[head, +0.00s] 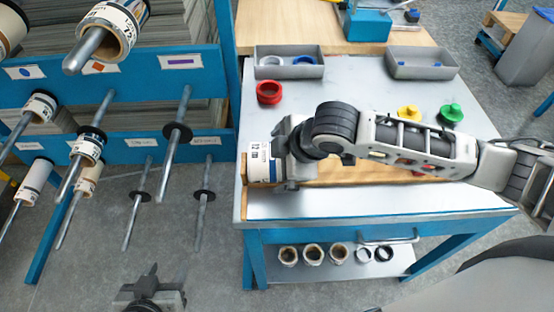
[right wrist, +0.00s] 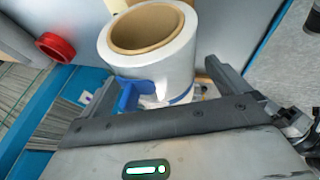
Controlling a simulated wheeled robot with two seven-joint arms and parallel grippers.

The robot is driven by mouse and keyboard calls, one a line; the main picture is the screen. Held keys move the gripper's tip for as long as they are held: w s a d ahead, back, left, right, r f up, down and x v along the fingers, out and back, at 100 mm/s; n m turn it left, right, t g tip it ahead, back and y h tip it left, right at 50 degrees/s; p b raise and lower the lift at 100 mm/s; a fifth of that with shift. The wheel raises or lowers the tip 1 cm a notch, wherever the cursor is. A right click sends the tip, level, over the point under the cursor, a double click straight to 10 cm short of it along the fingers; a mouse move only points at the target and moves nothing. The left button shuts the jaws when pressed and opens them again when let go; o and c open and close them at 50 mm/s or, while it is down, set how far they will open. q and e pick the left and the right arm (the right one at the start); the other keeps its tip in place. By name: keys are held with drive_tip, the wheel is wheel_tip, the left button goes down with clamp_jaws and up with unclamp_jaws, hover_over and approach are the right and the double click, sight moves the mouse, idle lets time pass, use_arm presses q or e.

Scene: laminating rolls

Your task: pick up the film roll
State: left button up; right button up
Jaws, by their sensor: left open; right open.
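My right gripper (head: 284,166) is at the roll, partly hidden by my arm. In the right wrist view its fingers (right wrist: 160,78) are apart, with the roll beyond and between them. My left gripper (head: 150,284) is open and empty, low over the floor.
A blue rack (head: 130,85) with several rolls on rods stands at the left. The bench (head: 400,206) carries a red ring (head: 269,92), grey bins (head: 288,72), and yellow (head: 409,112) and green (head: 451,112) pieces. Several rings lie on the lower shelf (head: 345,268).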

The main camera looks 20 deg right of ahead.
drive_tip(key=shift+f+p, duration=0.25)
drive_tip(key=shift+p, duration=0.05)
idle(0.6)
drive_tip(key=c, duration=1.3)
